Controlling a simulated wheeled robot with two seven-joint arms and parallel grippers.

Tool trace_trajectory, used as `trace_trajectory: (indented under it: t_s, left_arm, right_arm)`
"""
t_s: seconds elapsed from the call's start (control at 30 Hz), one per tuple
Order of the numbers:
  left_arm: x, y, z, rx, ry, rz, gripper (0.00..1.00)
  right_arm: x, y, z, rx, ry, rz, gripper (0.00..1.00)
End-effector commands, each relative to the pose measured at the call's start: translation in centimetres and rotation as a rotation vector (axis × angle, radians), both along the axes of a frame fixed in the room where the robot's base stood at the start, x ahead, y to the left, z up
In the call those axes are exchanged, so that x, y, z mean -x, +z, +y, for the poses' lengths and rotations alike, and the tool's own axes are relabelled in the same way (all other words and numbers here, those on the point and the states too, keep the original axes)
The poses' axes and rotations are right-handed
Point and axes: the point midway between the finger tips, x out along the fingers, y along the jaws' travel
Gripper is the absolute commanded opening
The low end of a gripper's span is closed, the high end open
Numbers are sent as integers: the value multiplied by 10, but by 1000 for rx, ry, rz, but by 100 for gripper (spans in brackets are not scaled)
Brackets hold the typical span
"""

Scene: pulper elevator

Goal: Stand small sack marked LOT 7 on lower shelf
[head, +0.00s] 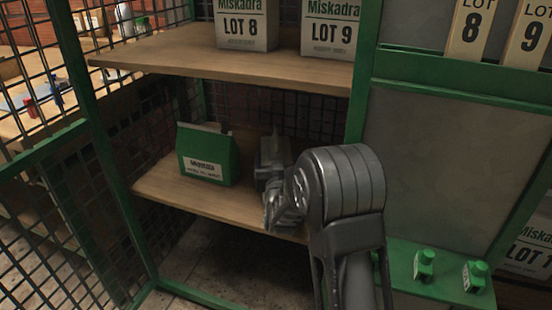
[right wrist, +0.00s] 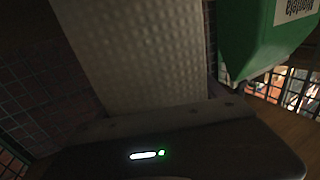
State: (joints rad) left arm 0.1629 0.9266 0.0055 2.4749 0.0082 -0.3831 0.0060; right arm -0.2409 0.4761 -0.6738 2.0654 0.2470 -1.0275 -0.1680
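No sack lettered LOT 7 can be read in either view. My right gripper (head: 272,150) reaches over the lower shelf (head: 215,203), just right of a green pack. Its fingers are hard to make out, and my forearm covers part of the space. In the right wrist view, a pale textured surface (right wrist: 140,60) rises from the gripper's dark body; I cannot tell whether it is a finger or something held. The green pack (head: 207,155) stands upright with a white label, its small print unreadable. It also shows in the right wrist view (right wrist: 262,40). My left gripper is not in view.
White sacks LOT 8 (head: 246,22) and LOT 9 (head: 329,25) stand on the upper shelf (head: 220,55), close above my gripper. A green post (head: 362,75) bounds the bay at right. A mesh gate (head: 45,215) is at left. Small green bottles (head: 424,263) stand at lower right.

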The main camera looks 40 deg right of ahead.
Motion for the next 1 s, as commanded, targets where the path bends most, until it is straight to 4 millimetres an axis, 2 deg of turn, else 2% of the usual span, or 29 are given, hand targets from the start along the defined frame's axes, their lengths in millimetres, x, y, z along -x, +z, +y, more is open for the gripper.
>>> trace_trajectory:
  t_s: [0.03, 0.23, 0.57, 0.77, 1.0]
  left_arm:
    - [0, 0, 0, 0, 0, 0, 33]
    - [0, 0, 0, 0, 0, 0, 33]
    - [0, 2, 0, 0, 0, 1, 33]
    - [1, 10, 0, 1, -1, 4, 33]
    - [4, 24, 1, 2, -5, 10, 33]
  right_arm:
    - [0, 0, 0, 0, 0, 0, 84]
    - [0, 0, 0, 0, 0, 0, 99]
    - [2, 2, 1, 0, 0, 0, 99]
    - [20, 3, 14, -2, 1, 0, 99]
    - [62, 3, 40, -3, 0, 1, 99]
